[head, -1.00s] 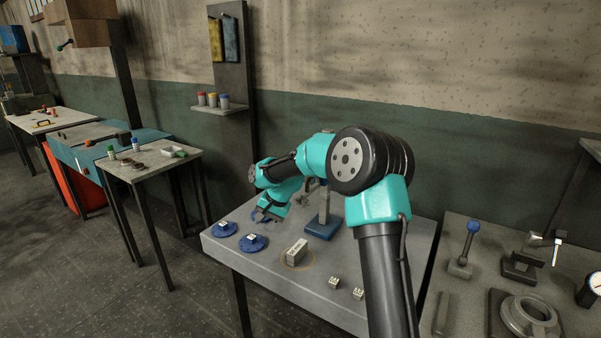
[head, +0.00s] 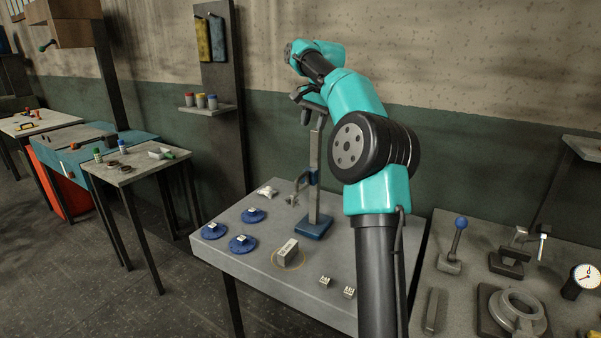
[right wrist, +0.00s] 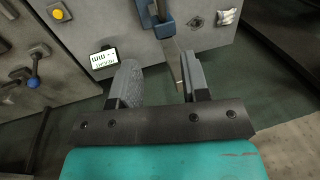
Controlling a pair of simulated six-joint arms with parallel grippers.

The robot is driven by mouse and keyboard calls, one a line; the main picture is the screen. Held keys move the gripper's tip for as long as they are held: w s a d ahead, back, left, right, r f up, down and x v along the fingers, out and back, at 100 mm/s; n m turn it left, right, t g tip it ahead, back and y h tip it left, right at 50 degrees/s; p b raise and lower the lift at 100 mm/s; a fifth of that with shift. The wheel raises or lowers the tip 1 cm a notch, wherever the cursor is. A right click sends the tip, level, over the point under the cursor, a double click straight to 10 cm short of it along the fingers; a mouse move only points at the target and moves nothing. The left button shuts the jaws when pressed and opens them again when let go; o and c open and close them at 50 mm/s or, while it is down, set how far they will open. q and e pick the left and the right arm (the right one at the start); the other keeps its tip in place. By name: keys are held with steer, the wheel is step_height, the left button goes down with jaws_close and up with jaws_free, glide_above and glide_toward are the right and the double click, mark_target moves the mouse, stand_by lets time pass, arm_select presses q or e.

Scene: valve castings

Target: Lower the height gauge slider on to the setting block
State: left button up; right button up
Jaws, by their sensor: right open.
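The height gauge stands towards the back of the middle table, with a blue base (head: 313,229) and an upright grey column (head: 316,150). The setting block (head: 288,250), a pale grey block with markings, lies in front of the base inside a thin yellow ring. My right gripper (head: 306,98) is open near the column's top, well above the slider. In the right wrist view its fingers (right wrist: 158,80) are spread, with the column between or beyond them. My left gripper is not in view.
Blue discs (head: 242,244) bearing small blocks lie at the table's left. Two small blocks (head: 326,281) lie at its front right, and a pale crumpled item (head: 267,192) at its back. The right table (head: 462,300) holds a blue-knobbed lever (head: 460,223) and a dial gauge (head: 582,281).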

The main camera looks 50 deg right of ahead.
mark_target(303, 174)
steer(key=shift+f, duration=0.1)
steer(key=w+f, duration=0.1)
steer(key=f, duration=0.4)
steer(key=w+f, duration=0.1)
steer(key=f, duration=0.5)
steer(key=w+f, duration=0.1)
steer(key=f, duration=0.5)
steer(key=shift+w+a, duration=0.2)
steer(key=shift+a, duration=0.2)
jaws_close()
